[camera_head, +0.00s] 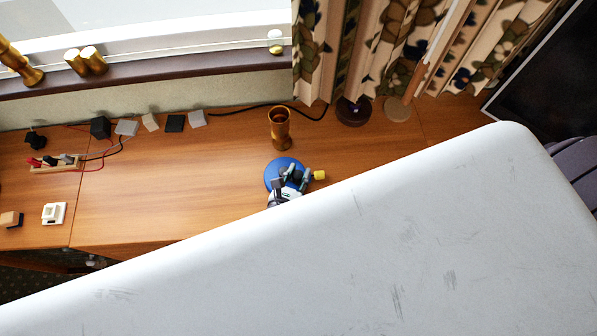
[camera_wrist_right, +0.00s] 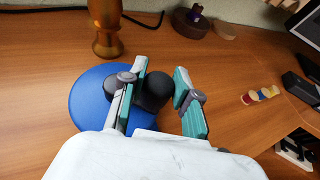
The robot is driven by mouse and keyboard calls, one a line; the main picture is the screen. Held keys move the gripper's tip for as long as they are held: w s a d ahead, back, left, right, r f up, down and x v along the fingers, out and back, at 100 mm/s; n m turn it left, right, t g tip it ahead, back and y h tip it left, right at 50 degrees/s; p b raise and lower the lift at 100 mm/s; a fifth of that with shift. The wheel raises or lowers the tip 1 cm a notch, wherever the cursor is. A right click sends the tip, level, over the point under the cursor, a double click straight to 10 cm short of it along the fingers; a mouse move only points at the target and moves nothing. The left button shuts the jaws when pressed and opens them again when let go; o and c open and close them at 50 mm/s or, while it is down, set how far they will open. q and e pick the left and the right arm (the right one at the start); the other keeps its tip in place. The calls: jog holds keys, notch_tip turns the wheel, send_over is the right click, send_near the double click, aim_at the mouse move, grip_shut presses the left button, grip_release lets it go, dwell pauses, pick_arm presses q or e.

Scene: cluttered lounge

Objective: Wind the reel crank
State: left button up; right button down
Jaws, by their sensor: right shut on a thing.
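The reel shows as a blue round disc (camera_head: 272,170) on the wooden desk, and it fills the left middle of the right wrist view (camera_wrist_right: 88,102). A black round crank knob (camera_wrist_right: 154,86) stands above its right part. My right gripper (camera_head: 293,176) is over the disc. The gripper covers part of the disc and most of the crank. My left gripper is not in view.
A brass vase (camera_head: 281,130) stands close behind the reel. A black cable, dark round base (camera_head: 353,111) and curtain (camera_head: 390,50) are behind. Small blocks (camera_head: 174,123) and a socket strip (camera_head: 55,163) lie left. A small yellow item (camera_head: 319,175) shows beside the gripper. Desk left of the reel is clear.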

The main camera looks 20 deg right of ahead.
jog(key=shift+w, duration=0.1)
jog(key=c, duration=0.8)
grip_release()
jog(key=shift+v, duration=3.75)
